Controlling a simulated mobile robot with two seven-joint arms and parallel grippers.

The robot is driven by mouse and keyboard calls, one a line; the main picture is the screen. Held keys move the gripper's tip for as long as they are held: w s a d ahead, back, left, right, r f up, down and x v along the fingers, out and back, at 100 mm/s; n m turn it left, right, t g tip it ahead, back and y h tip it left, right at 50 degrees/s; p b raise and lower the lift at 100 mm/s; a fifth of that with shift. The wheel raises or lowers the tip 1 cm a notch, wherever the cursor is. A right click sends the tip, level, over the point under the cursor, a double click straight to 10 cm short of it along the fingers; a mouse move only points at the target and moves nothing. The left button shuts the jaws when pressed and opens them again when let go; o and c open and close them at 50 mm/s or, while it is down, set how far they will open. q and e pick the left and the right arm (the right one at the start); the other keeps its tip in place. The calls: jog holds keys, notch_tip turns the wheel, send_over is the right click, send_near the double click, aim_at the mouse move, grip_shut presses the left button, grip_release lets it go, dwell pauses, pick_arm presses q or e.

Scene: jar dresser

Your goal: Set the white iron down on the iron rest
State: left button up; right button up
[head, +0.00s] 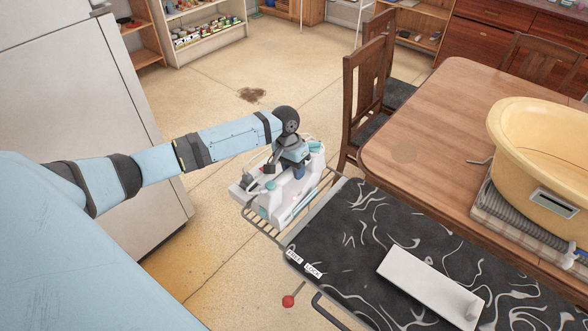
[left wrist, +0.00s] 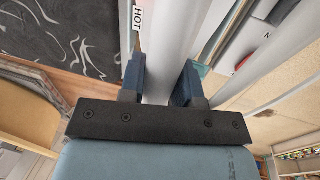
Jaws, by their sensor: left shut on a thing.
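The white iron (head: 281,197), with teal parts, is at the far left end of the ironing board. My left gripper (head: 298,171) is shut on its handle from above. In the left wrist view the two dark fingers (left wrist: 158,82) stand on either side of the pale handle (left wrist: 165,50), near a label reading HOT. The iron rest (head: 263,226) is a wire rack sticking out from the board's end. The iron is over this rack and hides much of it. I cannot tell whether it touches the wires. My right gripper is not in view.
The ironing board (head: 345,235) has a dark cover with white swirls, and a white flat board (head: 430,287) lies on it. A wooden table (head: 425,125) with a yellow basin (head: 540,150) stands behind. A chair (head: 365,90) is near the rack. A grey cabinet (head: 80,110) stands left.

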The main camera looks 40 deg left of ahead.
pick_arm(q)
jog(key=shift+w+f, duration=0.1)
jog(key=shift+f, duration=0.1)
dwell(0.4)
jog(key=shift+f, duration=0.25)
jog(key=o, duration=1.1)
jog(key=shift+f, duration=0.1)
